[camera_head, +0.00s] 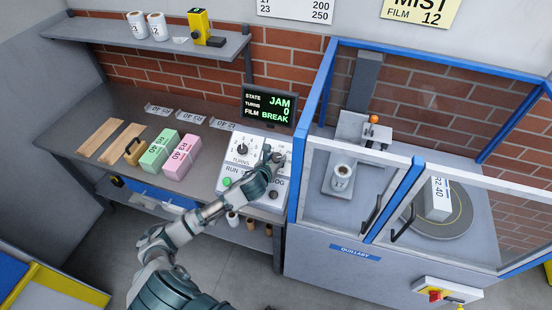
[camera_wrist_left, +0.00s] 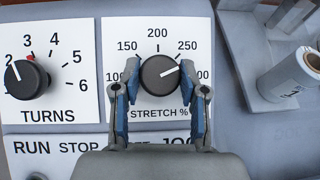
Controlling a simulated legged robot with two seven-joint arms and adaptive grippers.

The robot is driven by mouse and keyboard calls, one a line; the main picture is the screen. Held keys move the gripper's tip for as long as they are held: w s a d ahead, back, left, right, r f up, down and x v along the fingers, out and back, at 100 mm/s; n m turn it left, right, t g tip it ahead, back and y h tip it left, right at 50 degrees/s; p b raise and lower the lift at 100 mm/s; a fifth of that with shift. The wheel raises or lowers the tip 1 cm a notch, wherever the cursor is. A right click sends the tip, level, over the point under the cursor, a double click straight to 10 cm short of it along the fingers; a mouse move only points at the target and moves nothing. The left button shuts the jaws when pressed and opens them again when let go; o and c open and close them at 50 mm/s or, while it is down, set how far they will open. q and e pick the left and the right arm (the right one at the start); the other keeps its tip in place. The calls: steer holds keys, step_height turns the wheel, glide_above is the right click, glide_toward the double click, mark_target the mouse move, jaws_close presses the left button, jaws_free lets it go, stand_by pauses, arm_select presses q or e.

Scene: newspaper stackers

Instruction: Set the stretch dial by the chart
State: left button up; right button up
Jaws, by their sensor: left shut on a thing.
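The stretch dial (camera_wrist_left: 160,75) is a black round knob on a white plate, marked 100 to 300 with "STRETCH %" below. Its white pointer aims up and right, between 250 and the partly hidden last mark. My left gripper (camera_wrist_left: 159,92) is shut on the dial, one finger on each side; the fingers cover part of the end marks. In the head view my left gripper (camera_head: 273,160) is at the control panel (camera_head: 240,150), largely hiding this dial. The white wall chart (camera_head: 295,10) is cropped; rows "17 200" and "23 250" show. My right gripper is out of view.
The turns dial (camera_wrist_left: 27,78) sits left of the stretch dial. A display (camera_head: 268,105) reads JAM, 0, BREAK. A yellow card (camera_head: 420,12) reads MIST, FILM 12. A blue-framed enclosure (camera_head: 310,125) stands close on the right. Green (camera_head: 158,150) and pink (camera_head: 181,157) bundles lie left.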

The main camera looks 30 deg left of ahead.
arm_select(q)
steer(key=shift+r+n+y+p, duration=0.2)
steer(key=shift+n+y+p, duration=0.2)
steer(key=shift+p, duration=0.3)
steer(key=shift+n+p, duration=0.3)
steer(key=shift+p, duration=0.1)
steer(key=shift+d+r+n+g+y+p, duration=0.1)
steer(key=shift+n+g+y+p, duration=0.2)
steer(key=shift+n+y+p, duration=0.7)
steer(key=shift+n+g+y+p, duration=0.5)
steer(key=shift+n+y+p, duration=0.3)
steer(key=shift+n+p, duration=0.95)
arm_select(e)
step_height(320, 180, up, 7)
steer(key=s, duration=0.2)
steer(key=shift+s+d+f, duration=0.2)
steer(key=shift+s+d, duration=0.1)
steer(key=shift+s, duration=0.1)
arm_select(q)
steer(key=shift+f, duration=0.2)
steer(key=o, duration=1.1)
